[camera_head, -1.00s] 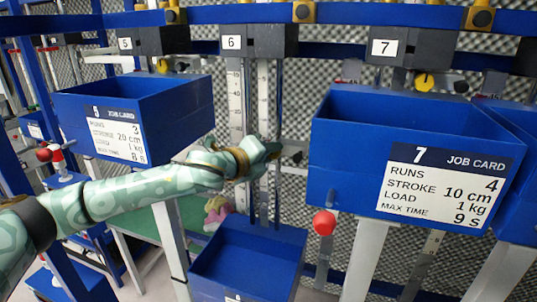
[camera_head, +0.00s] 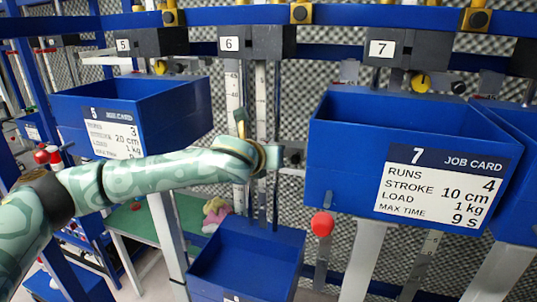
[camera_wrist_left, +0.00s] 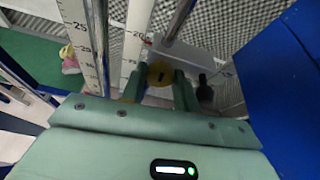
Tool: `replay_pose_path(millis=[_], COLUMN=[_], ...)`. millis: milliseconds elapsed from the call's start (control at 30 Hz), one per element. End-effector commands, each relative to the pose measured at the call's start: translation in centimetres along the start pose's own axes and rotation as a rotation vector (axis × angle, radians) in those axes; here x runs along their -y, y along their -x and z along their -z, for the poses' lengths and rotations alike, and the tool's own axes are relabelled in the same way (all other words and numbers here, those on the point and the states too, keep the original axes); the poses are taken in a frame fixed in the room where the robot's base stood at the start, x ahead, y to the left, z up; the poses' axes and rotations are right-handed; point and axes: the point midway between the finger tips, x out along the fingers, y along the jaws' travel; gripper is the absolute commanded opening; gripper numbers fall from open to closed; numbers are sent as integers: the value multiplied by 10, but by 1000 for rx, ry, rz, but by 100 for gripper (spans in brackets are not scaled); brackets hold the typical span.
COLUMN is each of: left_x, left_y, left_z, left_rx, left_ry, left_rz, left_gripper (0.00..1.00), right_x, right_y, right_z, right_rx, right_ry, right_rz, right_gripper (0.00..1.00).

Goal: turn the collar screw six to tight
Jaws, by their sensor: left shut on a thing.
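Station six carries the number plate 6 (camera_head: 229,44) on a dark block, with white scale rails (camera_head: 262,88) running down from it. My left gripper (camera_wrist_left: 158,88) is at these rails, its wrist in front of them in the head view. In the wrist view its two green fingers are shut on a round yellow collar screw (camera_wrist_left: 160,74) with a dark mark on its face. In the head view my wrist hides the screw. How tight the screw is cannot be told. My right gripper is in neither view.
A blue box with job card 7 (camera_head: 412,135) stands close right of my left wrist. A blue box with job card 5 (camera_head: 165,112) is behind my forearm. Another blue box (camera_head: 205,285) sits below. A red ball knob (camera_head: 323,223) hangs under box 7.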

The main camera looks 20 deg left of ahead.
Motion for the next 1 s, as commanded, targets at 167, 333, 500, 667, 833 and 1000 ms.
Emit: replay_pose_path(millis=[167,333,500,667,833,1000], left_x=[1,1,1,1,1,1], left_y=[-1,-1,-1,-1,-1,-1], left_z=[6,6,6,6,7,5], left_rx=[-12,-12,-13,-13,-13,-10], left_ry=[-74,-115,-131,-133,-132,-131], left_rz=[-30,-46,-52,-53,-53,-53], left_gripper=[7,7,7,7,7,52], right_x=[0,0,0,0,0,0], right_y=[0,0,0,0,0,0], right_z=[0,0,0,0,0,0], right_rx=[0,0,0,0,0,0], right_ry=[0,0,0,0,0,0], right_rz=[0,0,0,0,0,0], right_gripper=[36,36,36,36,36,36])
